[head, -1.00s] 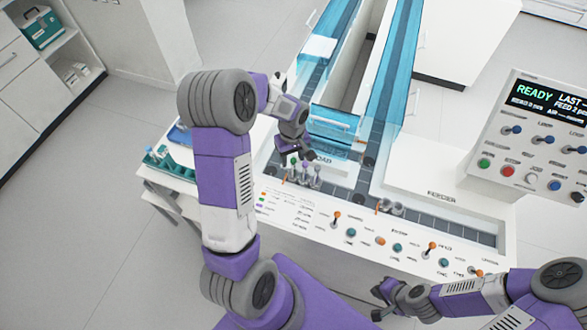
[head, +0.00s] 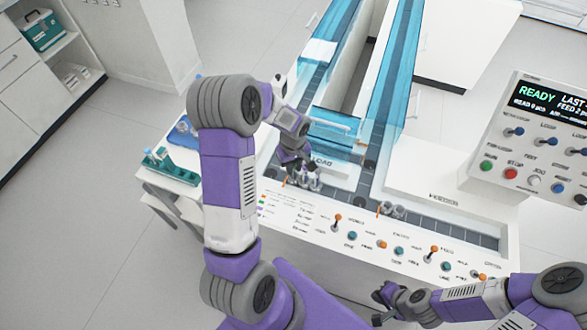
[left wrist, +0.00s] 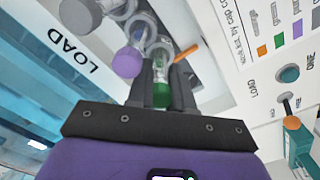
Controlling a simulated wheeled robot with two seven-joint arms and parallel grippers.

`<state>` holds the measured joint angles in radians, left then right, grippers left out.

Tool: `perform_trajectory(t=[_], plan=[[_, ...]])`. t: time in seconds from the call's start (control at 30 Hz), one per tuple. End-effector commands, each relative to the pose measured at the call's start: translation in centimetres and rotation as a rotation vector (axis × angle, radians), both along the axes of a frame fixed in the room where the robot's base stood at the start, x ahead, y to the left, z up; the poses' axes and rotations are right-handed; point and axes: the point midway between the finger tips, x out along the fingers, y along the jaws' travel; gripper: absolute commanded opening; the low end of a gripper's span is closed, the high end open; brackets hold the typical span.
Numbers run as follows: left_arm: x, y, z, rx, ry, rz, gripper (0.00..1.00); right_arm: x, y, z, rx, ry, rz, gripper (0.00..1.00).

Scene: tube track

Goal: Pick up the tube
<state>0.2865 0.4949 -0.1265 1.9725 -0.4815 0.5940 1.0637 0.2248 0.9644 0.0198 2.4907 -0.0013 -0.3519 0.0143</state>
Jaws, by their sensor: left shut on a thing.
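My left gripper (head: 297,168) is at the tubes near the LOAD label. In the left wrist view its two dark fingers (left wrist: 160,80) are shut on a green-capped tube (left wrist: 161,96). A purple-capped tube (left wrist: 127,62) stands close beside it, and a grey-capped tube (left wrist: 80,15) is farther along the row. In the head view the gripper partly hides these tubes (head: 314,181), and their caps are hard to tell. My right gripper (head: 379,304) is at the lower right, in front of the machine, with its fingers apart and empty.
The control strip (head: 400,251) with orange and teal knobs runs along the machine's front edge. Blue clear track covers (head: 331,124) rise behind the tubes. A teal rack (head: 171,168) sits to the left. More tubes (head: 392,209) lie at the right-hand lane.

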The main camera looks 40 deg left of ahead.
Motion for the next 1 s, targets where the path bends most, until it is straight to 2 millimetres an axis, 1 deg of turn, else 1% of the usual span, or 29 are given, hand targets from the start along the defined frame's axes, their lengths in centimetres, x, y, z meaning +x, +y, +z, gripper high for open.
perform_trajectory(t=[0.07, 0.17, 0.4, 0.5, 0.6, 0.73, 1.0], plan=[[0.0, 0.0, 0.3, 0.000, -0.001, 0.000, 0.04, 0.0, 0.0, 0.1, 0.000, 0.000, 0.000, 0.00], [0.1, 0.0, 1.4, 0.001, -0.002, -0.001, 0.04, 0.0, 0.0, 0.4, 0.000, 0.000, 0.000, 0.00], [0.1, 0.0, 6.4, 0.002, -0.005, 0.000, 0.04, 0.0, 0.0, 1.7, 0.000, 0.000, 0.000, 0.00], [0.1, 0.0, 8.1, 0.001, -0.004, 0.001, 0.04, 0.0, 0.0, 2.0, 0.000, 0.000, 0.000, 0.00], [0.0, 0.0, 9.3, 0.001, -0.002, -0.001, 0.04, 0.0, 0.0, 2.3, 0.000, 0.000, 0.000, 0.00], [0.0, 0.0, 10.0, 0.001, 0.000, 0.000, 0.04, 0.0, 0.0, 2.4, 0.000, 0.000, 0.000, 0.00], [0.0, 0.0, 10.0, 0.000, 0.000, 0.000, 0.04, 0.0, 0.0, 2.3, 0.000, 0.000, 0.000, 0.00]])
